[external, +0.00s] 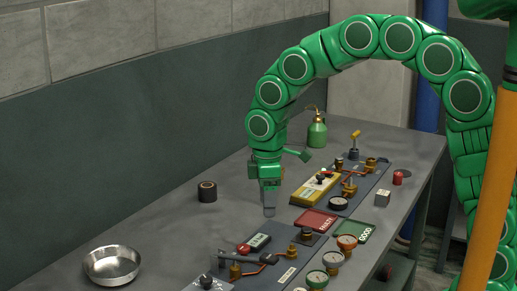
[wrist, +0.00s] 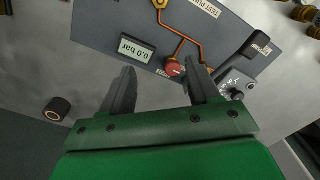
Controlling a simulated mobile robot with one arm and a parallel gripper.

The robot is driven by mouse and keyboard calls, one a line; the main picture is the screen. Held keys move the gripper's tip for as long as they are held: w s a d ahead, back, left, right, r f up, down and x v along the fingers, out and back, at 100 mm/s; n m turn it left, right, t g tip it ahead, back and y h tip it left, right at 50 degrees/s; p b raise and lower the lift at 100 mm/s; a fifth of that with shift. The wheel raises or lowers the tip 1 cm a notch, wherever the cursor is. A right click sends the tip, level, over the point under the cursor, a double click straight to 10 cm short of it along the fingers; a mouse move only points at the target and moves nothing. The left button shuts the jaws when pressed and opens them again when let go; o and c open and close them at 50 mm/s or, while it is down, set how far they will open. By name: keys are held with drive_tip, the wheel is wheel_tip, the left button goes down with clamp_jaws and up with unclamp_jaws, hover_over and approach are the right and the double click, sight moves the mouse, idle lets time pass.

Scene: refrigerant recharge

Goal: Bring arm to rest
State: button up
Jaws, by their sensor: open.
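My green arm arches over the grey workbench (external: 165,222) in the external view. My gripper (external: 269,212) points down above the bench, behind the near test panel (external: 235,270). In the wrist view, the two dark fingers of my gripper (wrist: 159,80) stand apart with nothing between them. Beyond the fingertips lie a red knob (wrist: 174,68), a display reading 0.0 bar (wrist: 137,48) and a copper pipe (wrist: 182,33) on the panel.
A metal bowl (external: 112,265) and a dark tape roll (external: 207,191) stand left. Red (external: 314,221) and green (external: 354,231) trays lie right of my gripper. A yellow device (external: 315,190) and a green bottle (external: 317,132) are farther back. The bench's left middle is clear.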

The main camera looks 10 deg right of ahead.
drive_tip(key=s+d+r+m, duration=0.3)
drive_tip(key=d+m, duration=0.1)
drive_tip(key=d, duration=0.8)
drive_tip(key=s+d+r+m, duration=0.2)
drive_tip(key=d+r+m, duration=0.15)
drive_tip(key=d, duration=0.75)
drive_tip(key=s+d+m+g, duration=0.1)
drive_tip(key=s+d+m, duration=0.8)
drive_tip(key=s+d, duration=0.6)
drive_tip(key=s, duration=0.2)
drive_tip(key=shift+s+d+r+g, duration=0.15)
drive_tip(key=shift+s+r+g, duration=0.15)
drive_tip(key=shift+r, duration=0.1)
